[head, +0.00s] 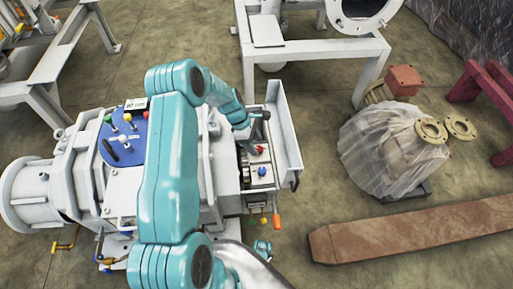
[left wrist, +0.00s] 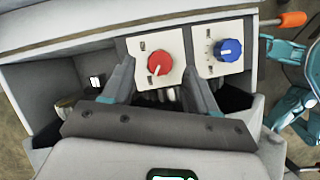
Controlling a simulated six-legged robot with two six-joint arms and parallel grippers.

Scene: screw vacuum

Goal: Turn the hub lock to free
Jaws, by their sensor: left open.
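A red knob (head: 260,150) with a white pointer line and a blue knob (head: 262,171) sit on pale plates on the machine's side box. In the left wrist view the red knob (left wrist: 159,64) stands ahead of my fingers, and the blue knob (left wrist: 228,49) is to its right. No readable label shows which knob is the hub lock. My left gripper (left wrist: 160,80) is open and empty, its fingers on either side of the line to the red knob, apart from it. In the head view my left gripper (head: 254,122) is partly hidden, just above the red knob.
A blue panel (head: 128,150) with coloured knobs and handles lies on the white machine (head: 42,195). A raised pale plate (head: 286,125) borders the box on the right. Orange-handled (head: 277,222) and yellow fittings hang below. A wrapped part (head: 385,150) and rusty beam (head: 420,228) lie on the floor.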

